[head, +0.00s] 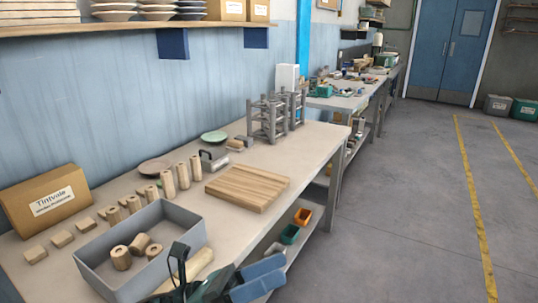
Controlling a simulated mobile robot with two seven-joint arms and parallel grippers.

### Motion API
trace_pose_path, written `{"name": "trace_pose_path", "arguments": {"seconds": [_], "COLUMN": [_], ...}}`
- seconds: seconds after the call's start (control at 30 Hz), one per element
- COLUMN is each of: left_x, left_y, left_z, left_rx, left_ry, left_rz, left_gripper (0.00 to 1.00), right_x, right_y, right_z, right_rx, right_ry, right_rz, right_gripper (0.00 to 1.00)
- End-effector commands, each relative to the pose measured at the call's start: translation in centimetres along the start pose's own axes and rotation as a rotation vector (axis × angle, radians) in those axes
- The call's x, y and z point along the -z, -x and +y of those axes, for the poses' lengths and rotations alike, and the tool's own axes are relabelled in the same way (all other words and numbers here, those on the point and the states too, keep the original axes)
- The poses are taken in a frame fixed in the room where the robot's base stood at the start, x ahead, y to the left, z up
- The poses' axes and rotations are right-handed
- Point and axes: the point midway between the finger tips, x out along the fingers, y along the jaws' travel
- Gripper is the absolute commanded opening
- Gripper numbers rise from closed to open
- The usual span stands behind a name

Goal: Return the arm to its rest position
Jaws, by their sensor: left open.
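My left gripper (178,268), dark green and black, shows at the bottom of the head view, just in front of the grey bin's lower right corner. It is open, with no object visible in it. A blue part of my arm shows to its right. My right gripper is out of view. Two grey racks (268,118) stand at the far end of the workbench. A brownish plate (156,166) and a green plate (214,136) lie flat near the wall.
A grey bin (188,235) holds several wooden pieces. Wooden cylinders and blocks line the bench behind it. A slatted wooden board (247,188) lies near the front edge. A cardboard box (45,200) stands at left. The floor (410,210) at right is clear.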

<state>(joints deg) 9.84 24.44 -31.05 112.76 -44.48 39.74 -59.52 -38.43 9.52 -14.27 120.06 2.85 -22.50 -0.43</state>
Motion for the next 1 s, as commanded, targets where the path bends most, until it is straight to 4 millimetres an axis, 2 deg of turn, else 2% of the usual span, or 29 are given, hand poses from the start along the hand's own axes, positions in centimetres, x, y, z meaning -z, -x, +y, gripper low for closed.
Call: {"name": "trace_pose_path", "arguments": {"seconds": [0.03,0.07,0.17,0.2,0.27,0.3,0.4,0.5,0.63,0.73,0.9,1.0], "left_x": [-0.6,-0.8,0.1,1.3,3.9,5.8,10.7,14.7,17.8,18.8,18.9,18.8], "left_y": [1.1,2.1,6.7,9.0,12.7,14.9,19.5,22.6,24.7,25.2,25.3,25.3], "left_z": [1.2,2.2,5.7,7.0,8.3,8.8,8.7,7.8,6.5,6.1,6.1,6.1], "left_rx": [-0.095,-0.150,-0.320,-0.382,-0.464,-0.509,-0.591,-0.643,-0.675,-0.683,-0.684,-0.684], "left_ry": [0.227,0.366,0.832,1.017,1.278,1.427,1.724,1.920,2.054,2.091,2.095,2.094], "left_rz": [-0.149,-0.241,-0.562,-0.698,-0.906,-1.035,-1.322,-1.547,-1.726,-1.779,-1.785,-1.783], "left_gripper": [0.57,0.57,0.57,0.57,0.57,0.57,0.57,0.57,0.57,0.57,0.57,0.49], "right_x": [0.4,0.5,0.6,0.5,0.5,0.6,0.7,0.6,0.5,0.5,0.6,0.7], "right_y": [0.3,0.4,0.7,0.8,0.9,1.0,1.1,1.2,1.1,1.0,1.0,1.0], "right_z": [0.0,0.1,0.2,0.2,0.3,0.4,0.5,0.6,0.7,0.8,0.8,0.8], "right_rx": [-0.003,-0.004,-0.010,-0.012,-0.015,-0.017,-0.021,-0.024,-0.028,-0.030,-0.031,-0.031], "right_ry": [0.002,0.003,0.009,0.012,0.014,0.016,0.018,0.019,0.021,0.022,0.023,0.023], "right_rz": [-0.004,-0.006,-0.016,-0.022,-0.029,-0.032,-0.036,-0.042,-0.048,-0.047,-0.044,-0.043], "right_gripper": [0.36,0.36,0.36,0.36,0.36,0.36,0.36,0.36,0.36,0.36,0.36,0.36]}}
